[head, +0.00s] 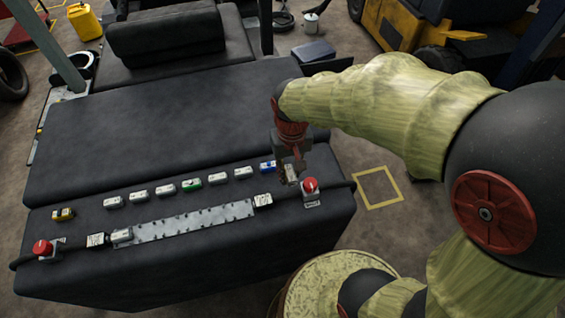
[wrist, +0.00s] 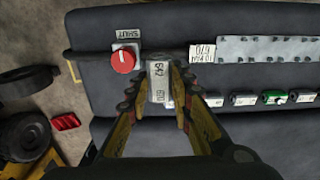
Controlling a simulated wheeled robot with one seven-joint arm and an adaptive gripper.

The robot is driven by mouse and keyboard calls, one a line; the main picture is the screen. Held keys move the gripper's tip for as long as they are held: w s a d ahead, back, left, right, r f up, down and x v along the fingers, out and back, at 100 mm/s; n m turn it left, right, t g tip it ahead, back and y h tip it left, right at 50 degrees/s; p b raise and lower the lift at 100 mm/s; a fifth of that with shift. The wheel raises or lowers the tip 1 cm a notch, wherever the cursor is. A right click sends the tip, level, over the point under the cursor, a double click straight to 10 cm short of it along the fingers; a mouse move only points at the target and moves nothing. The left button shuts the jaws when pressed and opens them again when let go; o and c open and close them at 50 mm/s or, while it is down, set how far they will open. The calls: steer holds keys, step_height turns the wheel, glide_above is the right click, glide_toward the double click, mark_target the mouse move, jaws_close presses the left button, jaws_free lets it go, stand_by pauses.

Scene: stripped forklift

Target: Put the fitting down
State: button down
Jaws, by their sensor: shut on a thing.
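My gripper (head: 290,176) is over the right part of the dark padded surface (head: 150,120), close to the right red button. In the wrist view my gripper (wrist: 160,85) is shut on a small pale grey fitting (wrist: 158,82) with printed digits on it. The fitting sits between the fingertips. In the head view it is mostly hidden by the fingers. Similar fittings lie in a row on the surface: a yellow one (head: 63,214), a green one (head: 191,184), a blue one (head: 268,167) and several grey ones between them. I cannot tell whether the held fitting touches the surface.
A studded metal strip (head: 195,221) runs along the front, with white tags and cables at its ends. Red buttons stand at the left (head: 42,247) and right (head: 310,184). A white tag marked SHUT (wrist: 129,34) is beside the right button. Bare surface lies behind the row.

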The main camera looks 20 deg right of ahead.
steer(key=w+d+f+p, duration=0.2)
steer(key=w+d+f, duration=0.15)
steer(key=w, duration=0.45)
glide_toward(294, 158)
steer(key=s+f, duration=0.1)
steer(key=s+a+f, duration=0.1)
steer(key=shift+s+f, duration=0.2)
steer(key=shift+s, duration=0.1)
steer(key=shift+w+d+f, duration=0.1)
steer(key=shift+w+f, duration=0.2)
steer(key=shift+f, duration=0.25)
steer(key=shift+f+p, duration=0.7)
steer(key=shift+f, duration=0.8)
steer(key=shift+f, duration=0.15)
steer(key=c, duration=1.6)
jaws_free()
